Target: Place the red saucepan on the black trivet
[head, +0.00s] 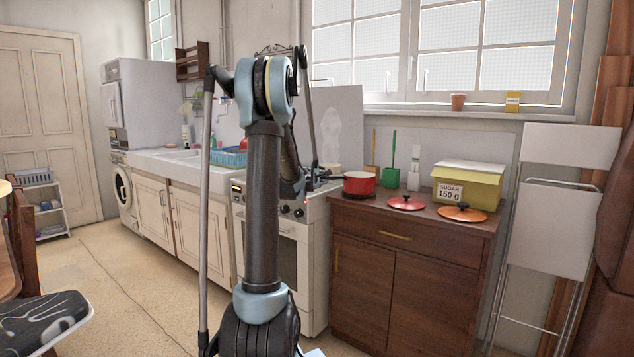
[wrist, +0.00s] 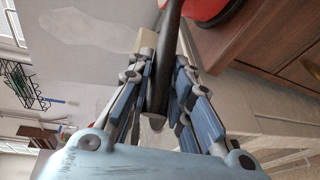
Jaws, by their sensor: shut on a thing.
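The red saucepan (head: 359,184) is at the left end of the brown dresser's top (head: 380,207), upright. I cannot tell whether its base touches the wood. Its dark handle points left to my gripper (head: 318,181), which is partly hidden by my arm. In the wrist view the dark handle (wrist: 160,95) lies between the fingers of my gripper (wrist: 166,62), which is shut on it. Part of the red pan (wrist: 205,8) shows at the top. I cannot make out the black trivet in either view.
A red lid (head: 406,203) and an orange lid (head: 461,213) lie on the dresser right of the pan. A yellow sugar box (head: 470,187) stands behind the orange lid. A green brush (head: 390,172) and a white bottle (head: 415,168) stand at the back. The white stove (head: 270,235) adjoins left.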

